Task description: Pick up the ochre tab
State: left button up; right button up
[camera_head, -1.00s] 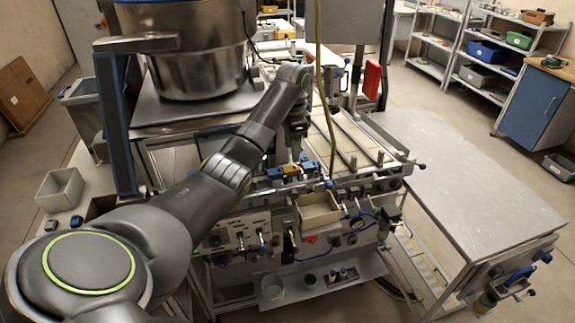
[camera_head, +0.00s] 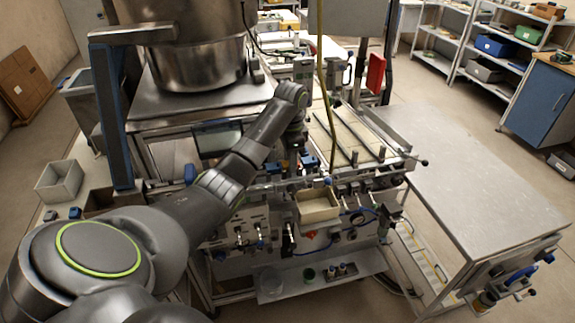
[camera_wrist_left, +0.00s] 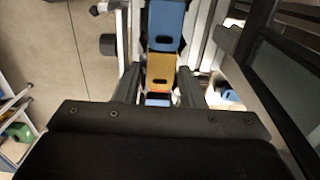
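The ochre tab (camera_wrist_left: 161,68) shows in the left wrist view, between two blue tabs in a row. One blue tab (camera_wrist_left: 164,25) is above it in the picture, and the other (camera_wrist_left: 158,99) is partly hidden below it. My left gripper (camera_wrist_left: 159,84) is open, with its fingers on either side of the ochre tab; I cannot tell whether they touch it. In the head view my left gripper (camera_head: 293,163) points down at the machine's front rail and hides the ochre tab. Blue tabs (camera_head: 309,162) show beside it. My right gripper is not in view.
A beige open bin (camera_head: 318,207) hangs on the machine front, just below the tabs. A large steel vessel (camera_head: 195,62) stands behind my left arm. A yellowish hose (camera_head: 321,80) hangs close to the right of the arm. The grey table (camera_head: 465,185) at right is clear.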

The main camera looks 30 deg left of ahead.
pick_arm(q)
jog(key=shift+d, duration=0.1)
jog(key=c, duration=0.5)
jog(key=shift+c, duration=0.5)
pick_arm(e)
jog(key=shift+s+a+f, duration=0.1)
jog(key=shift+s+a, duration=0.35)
pick_arm(q)
jog(key=shift+w, duration=0.1)
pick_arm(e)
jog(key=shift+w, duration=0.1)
